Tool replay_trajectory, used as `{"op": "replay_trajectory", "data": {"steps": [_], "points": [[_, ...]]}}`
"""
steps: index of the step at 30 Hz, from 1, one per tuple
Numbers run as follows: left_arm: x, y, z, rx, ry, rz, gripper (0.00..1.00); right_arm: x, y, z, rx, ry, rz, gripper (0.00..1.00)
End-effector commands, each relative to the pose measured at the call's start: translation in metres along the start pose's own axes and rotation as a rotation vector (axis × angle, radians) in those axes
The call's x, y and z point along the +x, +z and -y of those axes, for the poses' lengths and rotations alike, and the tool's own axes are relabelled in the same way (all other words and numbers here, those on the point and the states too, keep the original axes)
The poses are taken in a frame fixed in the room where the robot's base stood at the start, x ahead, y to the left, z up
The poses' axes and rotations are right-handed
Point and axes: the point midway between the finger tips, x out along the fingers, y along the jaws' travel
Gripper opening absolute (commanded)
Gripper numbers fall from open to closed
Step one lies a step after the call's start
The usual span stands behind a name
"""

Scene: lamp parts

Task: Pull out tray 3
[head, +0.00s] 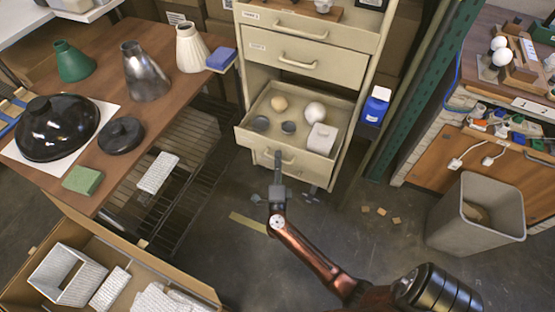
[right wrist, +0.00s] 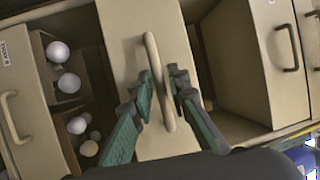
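Tray 3 (head: 247,132) is a cream drawer pulled out of the cabinet, below two other trays. Exact finger contact is hard to see. My left gripper is not in view.
A wooden table (head: 113,168) with lamp shades and dark bases stands left. A wire rack and an open cardboard box (head: 190,275) are below it. A grey bin (head: 478,215) and workbench stand right. A green post (head: 410,90) rises beside the cabinet. Small scraps lie on the floor.

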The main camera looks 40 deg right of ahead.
Motion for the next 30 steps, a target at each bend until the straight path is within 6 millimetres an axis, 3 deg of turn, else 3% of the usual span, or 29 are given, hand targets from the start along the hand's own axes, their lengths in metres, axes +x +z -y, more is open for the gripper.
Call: {"op": "replay_trajectory", "data": {"steps": [3,10,30], "points": [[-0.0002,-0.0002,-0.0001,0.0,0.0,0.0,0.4,0.0,-0.0001,0.0004,0.0,0.0,0.0,0.15],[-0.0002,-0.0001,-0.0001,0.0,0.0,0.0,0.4,-0.0002,-0.0002,0.0001,0.0,0.0,0.0,0.0],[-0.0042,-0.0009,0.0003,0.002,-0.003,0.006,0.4,-0.0028,-0.0054,0.0006,0.0,0.002,-0.009,0.0]]}}
